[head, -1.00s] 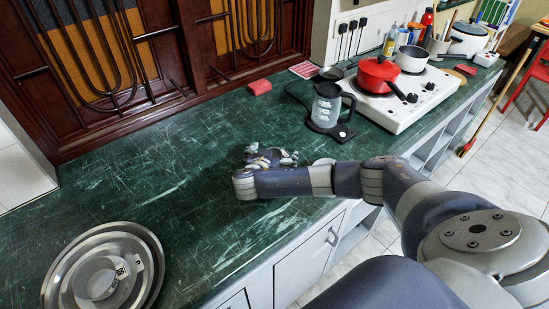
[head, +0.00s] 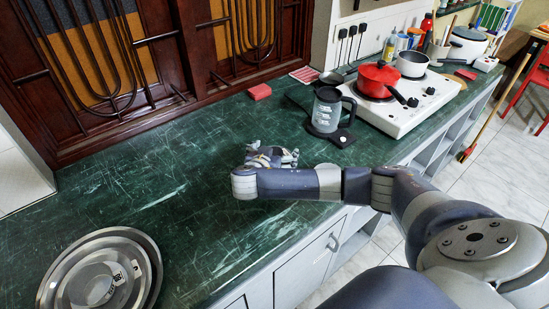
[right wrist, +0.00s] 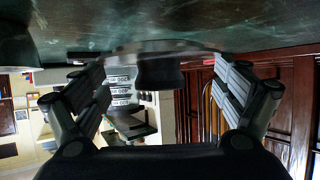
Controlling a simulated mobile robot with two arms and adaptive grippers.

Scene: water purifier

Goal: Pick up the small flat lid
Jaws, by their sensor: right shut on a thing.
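The small flat lid shows in the right wrist view as a thin grey disc seen almost edge-on (right wrist: 165,47), close to the green counter, which is at the top of that upside-down picture. My right gripper (right wrist: 162,78) has its two fingers on either side of it and is shut on it. In the head view my right gripper (head: 272,156) is low over the middle of the counter, partly behind my own forearm; the lid cannot be made out there. My left gripper is not in view.
A large round metal disc (head: 146,254) lies at the lower left of the counter (head: 150,195). A kettle (head: 327,108), a red pot (head: 379,78) on a white stove (head: 425,97) and a red block (head: 260,91) are beyond the gripper. The left middle is clear.

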